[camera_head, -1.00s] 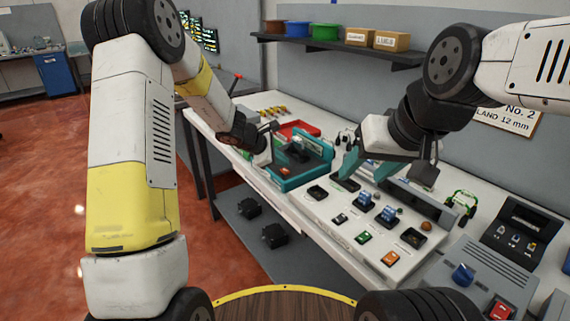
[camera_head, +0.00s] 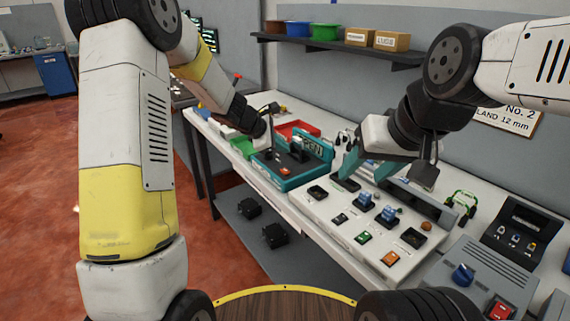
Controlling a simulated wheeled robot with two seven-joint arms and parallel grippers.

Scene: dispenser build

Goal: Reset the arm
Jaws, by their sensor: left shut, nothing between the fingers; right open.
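My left arm comes down from the upper left. Its gripper (camera_head: 270,142) is shut and empty, near the left side of a teal fixture (camera_head: 290,183) with a dark bed and a small red part. Its fingertips are small and partly hard to make out. My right gripper (camera_head: 362,172) has teal fingers, open and empty, low over the back left of the white control panel (camera_head: 330,207). I cannot tell whether its fingers touch the panel.
The panel carries blue switches (camera_head: 364,200), a green button (camera_head: 363,238) and an orange button (camera_head: 390,258). A red tray (camera_head: 298,129) and a green bin (camera_head: 243,147) stand near the fixture. A grey box with a blue knob (camera_head: 462,274) stands at right. A shelf (camera_head: 340,50) hangs behind.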

